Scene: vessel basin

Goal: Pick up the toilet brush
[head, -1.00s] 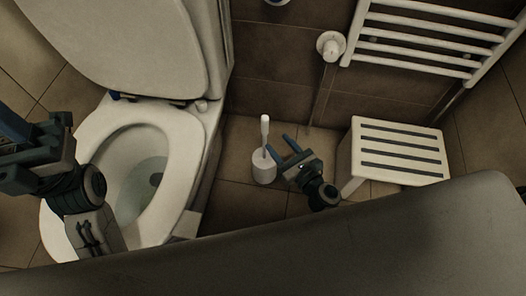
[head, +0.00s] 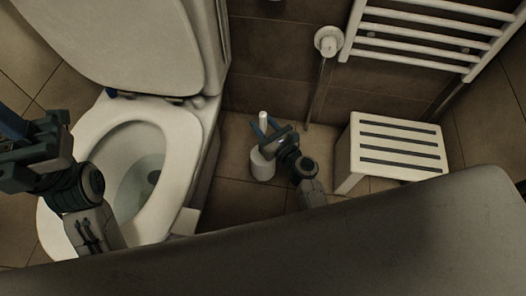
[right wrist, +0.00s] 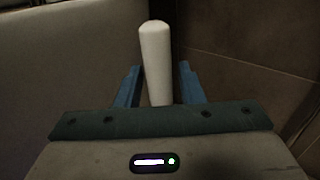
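The toilet brush stands upright in a white round holder (head: 262,166) on the floor, between the toilet and the stool. Its white handle (head: 263,120) points up; the brush head is hidden in the holder. My right gripper (head: 264,126) is open, with its blue fingers at either side of the handle. In the right wrist view the handle (right wrist: 155,60) rises between the two spread fingers, with a gap on each side. My left gripper (head: 14,128) is at the left edge above the floor beside the toilet, far from the brush; its fingertips are cut off by the frame.
The toilet (head: 190,140) with raised lid stands left of the brush. A white slatted stool (head: 397,146) stands to the right. A white towel radiator (head: 420,45) and a valve (head: 328,42) are on the tiled wall behind. A large grey surface (head: 420,235) fills the foreground.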

